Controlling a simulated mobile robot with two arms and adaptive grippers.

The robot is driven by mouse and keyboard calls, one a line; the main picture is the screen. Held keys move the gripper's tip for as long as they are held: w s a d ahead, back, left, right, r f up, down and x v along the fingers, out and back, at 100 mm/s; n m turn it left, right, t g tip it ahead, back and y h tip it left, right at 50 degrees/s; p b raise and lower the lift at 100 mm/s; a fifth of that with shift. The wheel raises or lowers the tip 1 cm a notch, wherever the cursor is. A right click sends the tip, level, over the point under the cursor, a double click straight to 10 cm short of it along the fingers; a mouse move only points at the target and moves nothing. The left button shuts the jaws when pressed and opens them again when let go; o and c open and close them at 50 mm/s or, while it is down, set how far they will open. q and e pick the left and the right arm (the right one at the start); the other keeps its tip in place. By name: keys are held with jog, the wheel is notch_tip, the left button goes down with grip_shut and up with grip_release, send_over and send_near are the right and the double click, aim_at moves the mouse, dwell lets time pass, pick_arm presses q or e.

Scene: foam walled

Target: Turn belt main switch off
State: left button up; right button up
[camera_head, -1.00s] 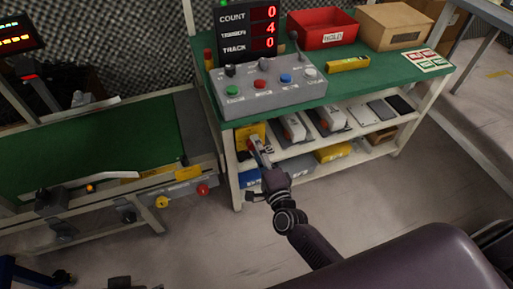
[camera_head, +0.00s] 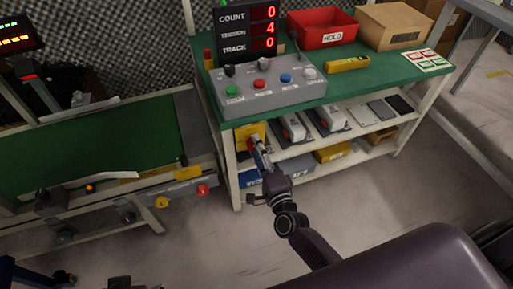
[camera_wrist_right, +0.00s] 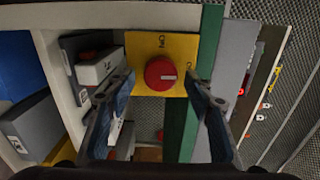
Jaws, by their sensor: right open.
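The belt main switch is a red round knob (camera_wrist_right: 160,72) on a yellow plate (camera_wrist_right: 139,49), seen ahead in the right wrist view. A pale line on the knob runs sideways to its right. Small dark lettering sits above the knob and at the plate's right edge; the right lettering is partly hidden by a finger. In the head view the yellow plate (camera_head: 243,132) is at the bench's left front leg. My right gripper (camera_head: 259,146) is open in front of it. Its fingers (camera_wrist_right: 163,88) appear on either side of the knob, and contact cannot be told. My left gripper is not seen.
The green bench (camera_head: 405,75) holds a grey button box (camera_head: 265,95), a red bin (camera_head: 322,22) and a cardboard box (camera_head: 394,24). Devices and bins fill the shelf (camera_head: 300,150) beside the switch. A green belt conveyor (camera_head: 100,145) stands left. Floor in front is clear.

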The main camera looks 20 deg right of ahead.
jog(key=s, duration=1.1)
jog(key=shift+d, duration=0.2)
